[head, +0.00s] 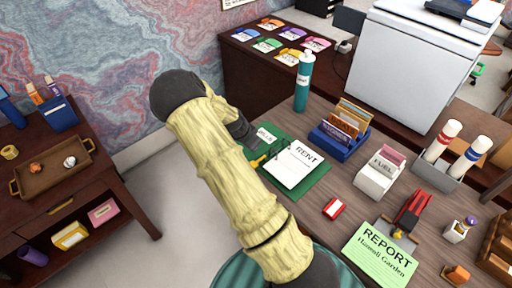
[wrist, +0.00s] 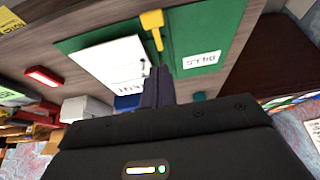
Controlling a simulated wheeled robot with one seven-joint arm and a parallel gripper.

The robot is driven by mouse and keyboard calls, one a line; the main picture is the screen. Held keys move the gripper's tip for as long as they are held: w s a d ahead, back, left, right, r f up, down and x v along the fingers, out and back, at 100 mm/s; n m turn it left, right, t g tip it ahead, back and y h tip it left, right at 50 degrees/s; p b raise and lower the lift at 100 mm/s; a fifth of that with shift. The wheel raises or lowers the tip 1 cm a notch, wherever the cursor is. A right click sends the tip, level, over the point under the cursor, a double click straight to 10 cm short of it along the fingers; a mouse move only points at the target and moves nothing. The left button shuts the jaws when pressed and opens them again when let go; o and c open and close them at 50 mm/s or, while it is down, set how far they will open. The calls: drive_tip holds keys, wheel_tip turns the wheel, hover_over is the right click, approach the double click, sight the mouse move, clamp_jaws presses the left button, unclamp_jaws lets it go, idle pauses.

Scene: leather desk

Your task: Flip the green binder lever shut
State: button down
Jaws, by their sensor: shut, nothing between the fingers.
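The green binder (head: 318,192) lies open on the desk, with a white RENT sheet (head: 296,163) on its right part and a small label on its left part. Its yellow lever (head: 257,162) shows beside the sheet, partly hidden by my arm. In the wrist view the lever (wrist: 152,24) has a wide yellow tab and a thin stem between sheet and label. My gripper (wrist: 160,72) is shut and empty, its dark fingertips just short of the stem's lower end. Whether they touch it I cannot tell. In the head view my arm hides most of the fingers.
A teal bottle (head: 304,80) stands behind the binder. A blue card holder (head: 338,139) and a white FUEL box (head: 379,178) stand to its right. A red-and-white box (head: 334,208) and a green REPORT sheet (head: 380,256) lie nearer. Some bare desk surrounds the red box.

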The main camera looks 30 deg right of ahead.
drive_tip(key=s+a+r, duration=0.1)
drive_tip(key=a+r, duration=0.4)
drive_tip(key=shift+s+r+b, duration=0.15)
drive_tip(key=shift+s+b, duration=0.2)
drive_tip(key=shift+b, duration=0.05)
drive_tip(key=shift+a, duration=0.1)
drive_tip(key=s+a+r+n+y, duration=0.1)
drive_tip(key=s+a+r+n, duration=0.1)
drive_tip(key=s, duration=0.4)
drive_tip(key=s+a+r+n+y, duration=0.2)
drive_tip(key=s+a+r+n, duration=0.1)
drive_tip(key=s+r+n, duration=0.2)
drive_tip(key=s+a+r+n+t+y, duration=0.1)
drive_tip(key=s+a+r+n, duration=0.2)
drive_tip(key=s+n, duration=0.4)
drive_tip(key=shift+s+a+r+y, duration=0.2)
drive_tip(key=shift+s+r+y, duration=0.2)
drive_tip(key=shift+s+r, duration=0.5)
drive_tip(key=shift+s+f, duration=0.15)
